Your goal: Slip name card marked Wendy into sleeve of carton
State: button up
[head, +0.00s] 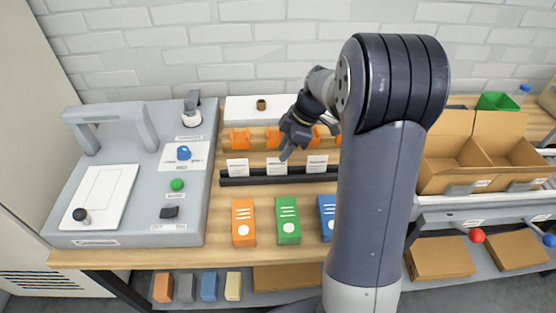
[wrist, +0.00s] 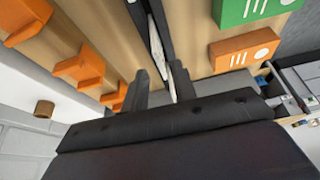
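Three white name cards stand in a black rack on the table: a left card (head: 237,168), a middle card (head: 277,166) and a right card (head: 317,164). Their print is too small to read, so I cannot tell which says Wendy. My gripper (head: 285,154) is just above the middle card. In the wrist view my gripper (wrist: 160,78) has its fingers apart, with a thin white card edge (wrist: 172,87) between them, nearer the right finger.
A second open carton (head: 512,160) stands to its right. Orange (head: 243,223), green (head: 287,221) and blue (head: 327,217) boxes lie in front of the rack (head: 230,181). Orange holders (head: 239,138) are behind it. A grey machine (head: 140,180) fills the left.

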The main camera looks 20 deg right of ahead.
aim_at(275, 166)
jog(key=v, duration=0.5)
jog(key=shift+r, duration=0.15)
jog(key=x, duration=1.2)
jog(key=shift+f, duration=0.45)
jog(key=shift+r, duration=2.2)
